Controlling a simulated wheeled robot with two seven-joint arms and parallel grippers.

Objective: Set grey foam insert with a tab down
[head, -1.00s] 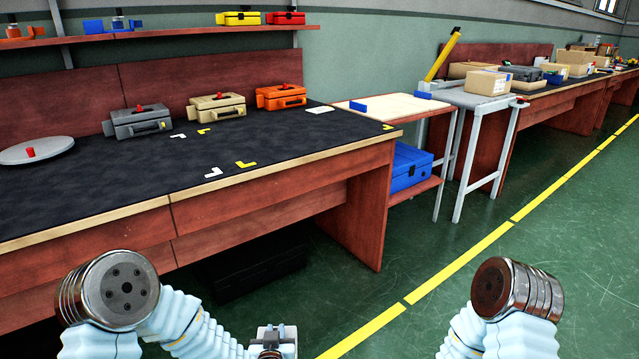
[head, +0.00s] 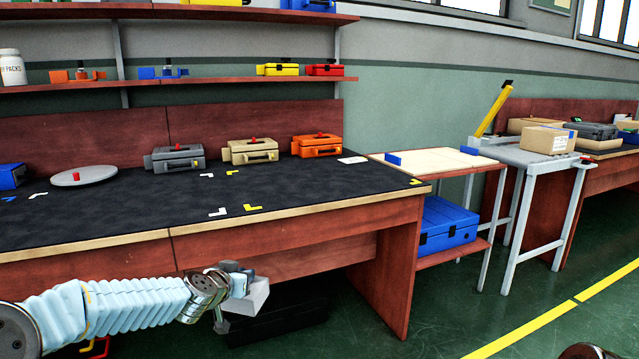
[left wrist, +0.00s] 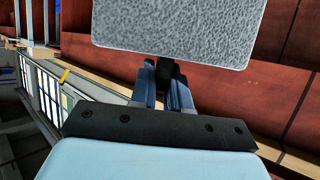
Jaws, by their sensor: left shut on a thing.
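The grey foam insert (head: 252,297) is at the end of my left arm in the head view, in front of the bench's front edge. In the left wrist view the insert (left wrist: 175,32) is a speckled grey block with a flat face. My left gripper (left wrist: 167,82) is shut on its dark tab, below that face. In the head view my left gripper (head: 232,272) is partly hidden by the insert and the wrist. My right gripper is out of view; only a dark piece of my right arm shows at the bottom right.
The bench has a dark mat (head: 130,205) with white and yellow corner marks; its middle is bare. Grey (head: 178,160), beige (head: 250,151) and orange (head: 317,145) cases and a round grey lid (head: 84,177) stand along its back. A side table (head: 440,160) adjoins it.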

